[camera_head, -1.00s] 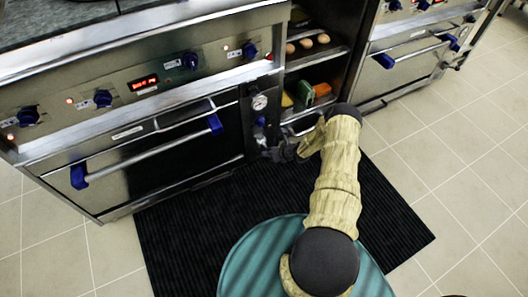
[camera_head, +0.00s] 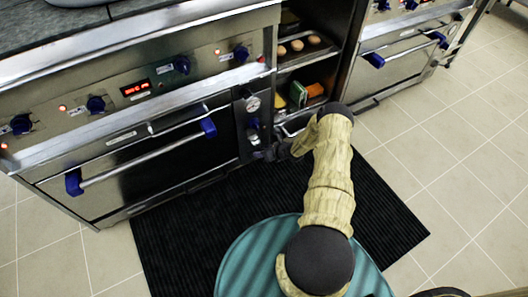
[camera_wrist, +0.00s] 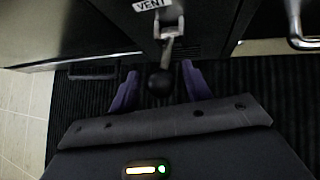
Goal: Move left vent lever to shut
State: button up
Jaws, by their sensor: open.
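The vent lever (camera_wrist: 167,50) shows in the wrist view as a short metal rod hanging from a bracket, with a black ball knob (camera_wrist: 160,84) at its end. A white "VENT" label (camera_wrist: 151,4) is above it. My gripper (camera_wrist: 158,72) is open, with one purple finger on each side of the knob. The knob appears between the fingers; I cannot tell whether either touches it. In the head view my gripper (camera_head: 268,153) is low at the narrow panel right of the left oven, and the lever is too small and dark to make out.
The left oven (camera_head: 150,150) has a bar handle and blue knobs. A gauge (camera_head: 252,103) sits on the narrow panel. An open shelf cabinet (camera_head: 300,75) with eggs and boxes is to the right. A black mat (camera_head: 180,225) covers the floor in front.

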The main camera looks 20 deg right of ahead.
jog(key=shift+r, duration=0.1)
jog(key=p+v, duration=0.6)
jog(key=v, duration=1.1)
jog(key=shift+s, duration=0.15)
jog(key=shift+r, duration=0.1)
